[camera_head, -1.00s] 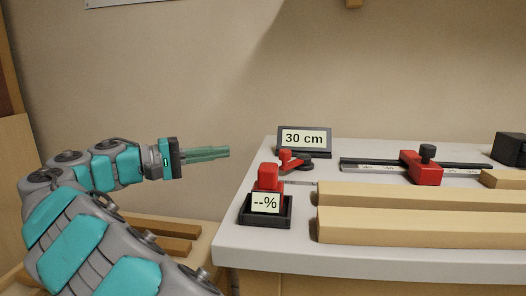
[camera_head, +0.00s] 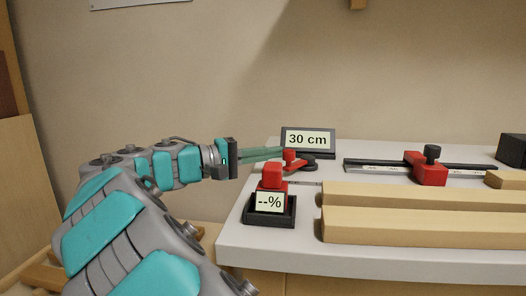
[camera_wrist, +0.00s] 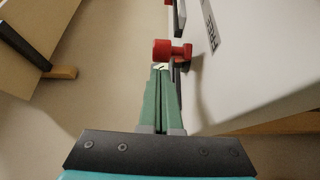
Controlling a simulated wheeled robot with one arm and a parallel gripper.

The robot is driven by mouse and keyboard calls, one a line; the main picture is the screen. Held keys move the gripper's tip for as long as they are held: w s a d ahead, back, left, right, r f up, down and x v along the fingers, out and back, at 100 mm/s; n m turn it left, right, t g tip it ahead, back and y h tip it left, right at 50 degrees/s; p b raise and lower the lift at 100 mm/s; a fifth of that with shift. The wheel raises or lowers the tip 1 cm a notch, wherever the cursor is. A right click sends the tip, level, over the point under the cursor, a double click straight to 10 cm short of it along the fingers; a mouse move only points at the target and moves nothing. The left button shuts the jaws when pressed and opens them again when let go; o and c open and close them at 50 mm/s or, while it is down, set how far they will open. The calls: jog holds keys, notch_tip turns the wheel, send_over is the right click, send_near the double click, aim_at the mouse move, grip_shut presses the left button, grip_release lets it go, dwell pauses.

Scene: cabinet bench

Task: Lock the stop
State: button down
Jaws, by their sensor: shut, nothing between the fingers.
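The red lever (camera_head: 291,160) has a round knob and a dark round base at the bench's back left, below the "30 cm" display (camera_head: 307,139). In the wrist view the red knob (camera_wrist: 165,50) lies just beyond my fingertips, and dark letters, partly cut off, perhaps "FREE" (camera_wrist: 209,24), show on the bench. My gripper (camera_head: 281,151) is shut and empty, its green fingers pointing right at the knob; I cannot tell whether they touch it. They also show in the wrist view (camera_wrist: 160,68). The red stop block (camera_head: 428,168) with a black knob sits on the rail (camera_head: 380,165).
Two long wooden bars (camera_head: 420,228) lie across the front. A black box (camera_head: 513,149) stands at the far right. Bare bench top (camera_head: 370,258) shows along the front edge.

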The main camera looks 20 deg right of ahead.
aim_at(287, 157)
jog(key=shift+s, duration=0.15)
dwell(0.3)
jog(key=shift+s+n+t+b, duration=0.7)
jog(key=shift+s+t+b, duration=0.1)
jog(key=shift+t, duration=0.3)
jog(key=shift+s+d, duration=0.2)
jog(key=shift+s, duration=0.4)
jog(key=shift+s+d, duration=0.2)
jog(key=shift+s, duration=0.4)
jog(key=shift+w, duration=0.1)
